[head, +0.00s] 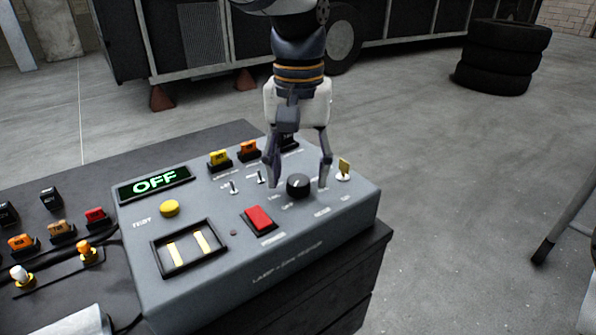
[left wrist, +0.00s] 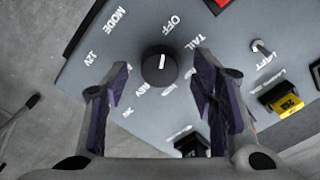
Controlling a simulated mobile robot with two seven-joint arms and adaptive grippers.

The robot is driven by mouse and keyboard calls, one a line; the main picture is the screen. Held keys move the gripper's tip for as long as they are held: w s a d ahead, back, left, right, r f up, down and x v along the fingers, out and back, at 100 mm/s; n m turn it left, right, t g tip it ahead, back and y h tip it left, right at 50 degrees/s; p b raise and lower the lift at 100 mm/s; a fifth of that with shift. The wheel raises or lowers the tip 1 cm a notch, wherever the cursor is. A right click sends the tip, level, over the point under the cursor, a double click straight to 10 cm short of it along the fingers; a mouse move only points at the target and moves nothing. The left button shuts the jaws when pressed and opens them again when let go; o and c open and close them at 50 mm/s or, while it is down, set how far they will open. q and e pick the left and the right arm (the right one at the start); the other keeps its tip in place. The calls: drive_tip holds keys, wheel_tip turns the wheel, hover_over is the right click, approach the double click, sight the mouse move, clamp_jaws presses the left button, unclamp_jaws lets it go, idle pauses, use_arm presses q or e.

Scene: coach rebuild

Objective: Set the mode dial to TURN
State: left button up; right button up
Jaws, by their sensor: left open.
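The mode dial (head: 298,186) is a round black knob on the right part of the grey control box (head: 215,285). In the left wrist view the dial (left wrist: 158,68) has a white pointer line aimed roughly at the OFF label. The display (head: 155,184) reads OFF in green. My left gripper (head: 299,184) points down over the box, open, with one finger on each side of the dial. In the left wrist view a gap shows between the dial and each finger of the gripper (left wrist: 160,80). Some labels near the dial are small or partly hidden; I cannot read TURN.
A red rocker switch (head: 259,218), a yellow TEST button (head: 169,208) and small toggle switches (head: 233,187) are on the box. Colored fuses (head: 60,229) lie on the bench at left.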

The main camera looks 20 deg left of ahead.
use_arm(q)
drive_tip(key=shift+f, duration=0.45)
drive_tip(key=c, duration=1.1)
drive_tip(key=shift+c, duration=0.2)
